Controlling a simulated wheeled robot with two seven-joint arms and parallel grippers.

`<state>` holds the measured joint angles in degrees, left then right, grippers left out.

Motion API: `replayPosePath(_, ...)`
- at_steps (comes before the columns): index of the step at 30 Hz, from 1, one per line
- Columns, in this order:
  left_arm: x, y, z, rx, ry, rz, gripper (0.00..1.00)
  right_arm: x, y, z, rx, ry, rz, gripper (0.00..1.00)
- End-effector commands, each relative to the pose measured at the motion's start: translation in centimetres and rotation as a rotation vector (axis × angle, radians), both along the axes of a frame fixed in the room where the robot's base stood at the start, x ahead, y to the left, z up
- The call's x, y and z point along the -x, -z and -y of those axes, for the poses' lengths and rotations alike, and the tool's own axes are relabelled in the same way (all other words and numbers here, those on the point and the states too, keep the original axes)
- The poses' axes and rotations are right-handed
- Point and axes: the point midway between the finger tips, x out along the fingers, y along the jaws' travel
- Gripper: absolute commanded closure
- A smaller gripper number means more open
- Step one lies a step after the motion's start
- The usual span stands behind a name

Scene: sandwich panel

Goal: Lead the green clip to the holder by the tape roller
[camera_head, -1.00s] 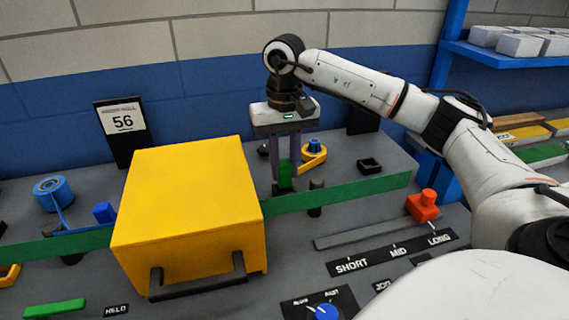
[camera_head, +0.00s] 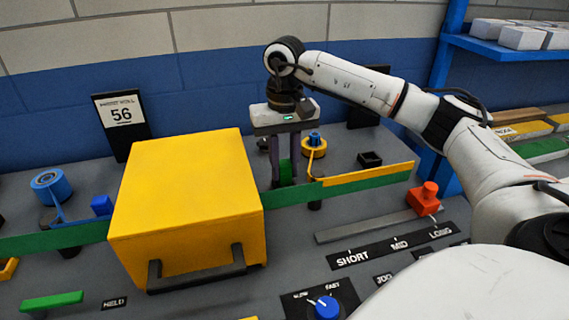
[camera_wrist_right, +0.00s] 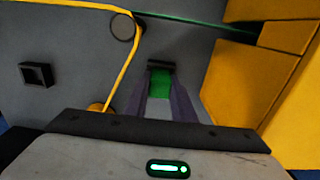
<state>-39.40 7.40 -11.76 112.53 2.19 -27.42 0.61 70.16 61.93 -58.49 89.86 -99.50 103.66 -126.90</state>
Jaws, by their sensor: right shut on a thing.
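My right gripper (camera_head: 287,182) points down behind the green band and is shut on the green clip (camera_head: 287,172). The clip also shows between the fingers in the right wrist view (camera_wrist_right: 160,84), with a small dark piece at its end; I cannot tell whether that is a holder. The yellow tape roller (camera_head: 313,153) stands just right of the gripper. An open, empty black square holder (camera_head: 370,159) sits farther right; it also shows in the right wrist view (camera_wrist_right: 36,74). My left gripper is out of view.
A large yellow box (camera_head: 185,190) stands left of the gripper. A green band (camera_head: 290,195) runs across the panel in front, with a yellow strip (camera_head: 370,176) along its right part. A red knob (camera_head: 424,197) and blue dial (camera_head: 327,307) are nearer.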

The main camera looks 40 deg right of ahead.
Motion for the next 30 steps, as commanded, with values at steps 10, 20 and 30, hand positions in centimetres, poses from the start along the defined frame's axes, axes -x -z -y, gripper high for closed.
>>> replayPosePath(10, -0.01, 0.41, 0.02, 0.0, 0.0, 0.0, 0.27, 0.01, 0.77, 0.02, 0.0, 0.0, 0.0, 1.0)
replayPosePath(20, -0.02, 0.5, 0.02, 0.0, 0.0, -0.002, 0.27, 0.0, 0.76, 0.01, 0.0, 0.0, 0.001, 0.55)
replayPosePath(30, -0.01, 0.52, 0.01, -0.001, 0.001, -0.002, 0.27, 0.0, 0.77, 0.01, 0.0, 0.0, 0.0, 0.55)
